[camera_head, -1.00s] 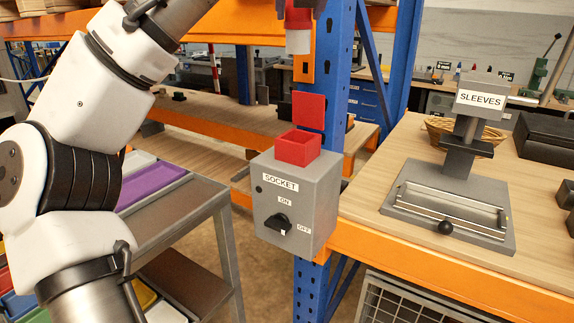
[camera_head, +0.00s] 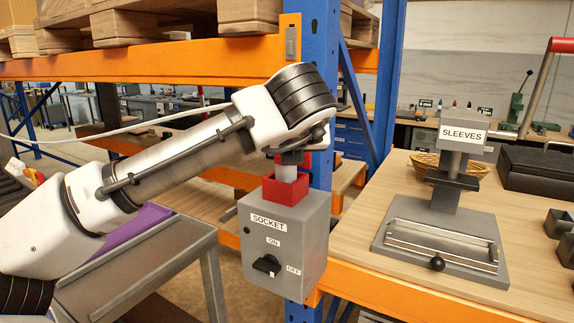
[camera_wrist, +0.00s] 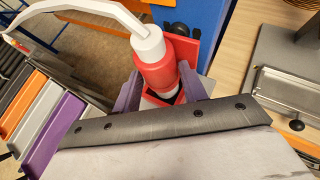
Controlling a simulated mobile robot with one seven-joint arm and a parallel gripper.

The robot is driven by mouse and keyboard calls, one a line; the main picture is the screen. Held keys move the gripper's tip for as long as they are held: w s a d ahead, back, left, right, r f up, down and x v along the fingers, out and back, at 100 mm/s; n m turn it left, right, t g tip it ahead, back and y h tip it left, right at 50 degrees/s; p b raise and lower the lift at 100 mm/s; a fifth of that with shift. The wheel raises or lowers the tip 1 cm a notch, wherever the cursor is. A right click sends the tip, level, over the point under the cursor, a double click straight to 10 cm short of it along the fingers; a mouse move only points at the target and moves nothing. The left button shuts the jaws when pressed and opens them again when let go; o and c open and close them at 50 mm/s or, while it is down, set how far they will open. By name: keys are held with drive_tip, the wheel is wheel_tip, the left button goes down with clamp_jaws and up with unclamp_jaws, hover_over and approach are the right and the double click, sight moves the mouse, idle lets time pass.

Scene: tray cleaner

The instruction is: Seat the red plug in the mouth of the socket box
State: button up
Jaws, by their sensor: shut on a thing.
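The red plug (camera_wrist: 158,68) has a white cap, a white cable and a white lower end (camera_head: 287,173). My gripper (camera_head: 290,160) is shut on it from above; in the wrist view its purple fingers (camera_wrist: 159,76) press on both sides. The grey socket box (camera_head: 280,235) is fixed by the blue post, with a red square mouth (camera_head: 285,190) on top. The plug's white end stands upright over the mouth, its tip hidden behind the front rim. I cannot tell how deep it is. The red flap (camera_head: 308,161) stands raised behind, partly covered by my gripper.
The box front has a black ON/OFF knob (camera_head: 266,264). To the right is a wooden bench (camera_head: 375,210) with the SLEEVES stand (camera_head: 440,235). A grey cart (camera_head: 150,265) stands at left. An orange beam (camera_head: 150,60) runs behind and above my arm.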

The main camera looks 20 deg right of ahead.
drive_tip(key=shift+f, duration=1.65)
drive_tip(key=shift+f, duration=0.2)
drive_tip(key=o, duration=1.2)
drive_tip(key=shift+r, duration=0.2)
drive_tip(key=b+v, duration=0.1)
drive_tip(key=v, duration=1.1)
drive_tip(key=shift+f, duration=0.1)
